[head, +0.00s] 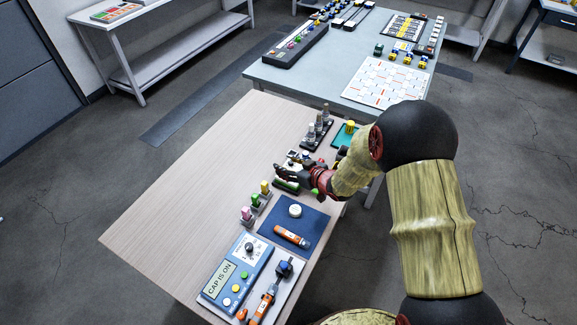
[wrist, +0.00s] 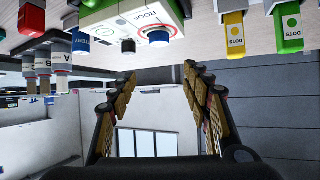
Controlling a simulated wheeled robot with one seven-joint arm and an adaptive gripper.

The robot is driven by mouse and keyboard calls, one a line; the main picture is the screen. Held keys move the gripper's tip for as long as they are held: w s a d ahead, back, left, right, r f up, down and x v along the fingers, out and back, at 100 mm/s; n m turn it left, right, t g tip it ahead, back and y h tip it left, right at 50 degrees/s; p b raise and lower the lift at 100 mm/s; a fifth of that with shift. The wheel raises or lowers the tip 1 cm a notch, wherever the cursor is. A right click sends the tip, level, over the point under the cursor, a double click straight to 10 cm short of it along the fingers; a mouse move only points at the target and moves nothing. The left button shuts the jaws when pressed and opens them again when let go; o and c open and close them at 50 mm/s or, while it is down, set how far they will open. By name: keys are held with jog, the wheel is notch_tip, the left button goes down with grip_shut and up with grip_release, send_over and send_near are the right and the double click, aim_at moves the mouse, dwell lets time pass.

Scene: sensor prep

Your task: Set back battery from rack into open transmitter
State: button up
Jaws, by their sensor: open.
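My gripper (wrist: 160,82) is open and empty, its fingers spread, also seen over the far part of the wooden table (head: 291,174) in the head view. Behind it stands a dark rack with several upright grey cylinders (head: 318,128). An orange, white and dark cylinder (head: 291,237) lies on the blue mat beside a white round piece (head: 295,211). A longer orange and dark device (head: 265,303) lies on a white tray. I cannot tell which is the open transmitter.
A green and white box (wrist: 130,15) with a blue knob is close to my gripper. Pink, green and yellow holders (head: 255,201) stand beside the mat. A blue panel (head: 237,276) reads "CAP IS ON". The table's left side is clear. A teal holder (head: 347,134) stands at the far edge.

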jog(key=shift+r+p, duration=1.55)
jog(key=shift+r, duration=0.55)
jog(key=d+r+m+h, duration=0.2)
jog(key=d+r+h, duration=0.2)
jog(key=d+r, duration=0.6)
jog(key=s+d+r+m+h, duration=0.2)
jog(key=s+d+r+h, duration=0.15)
jog(key=s+r, duration=0.65)
jog(key=s+r+m+g, duration=0.1)
jog(key=s+r+g, duration=0.1)
jog(key=s, duration=1.1)
jog(key=s+r+m+g, duration=0.1)
jog(key=s+r, duration=0.4)
jog(key=s, duration=0.9)
jog(key=shift+a+r+m+g+y, duration=0.15)
jog(key=shift+a+m+g+y, duration=0.15)
jog(key=shift+g, duration=0.5)
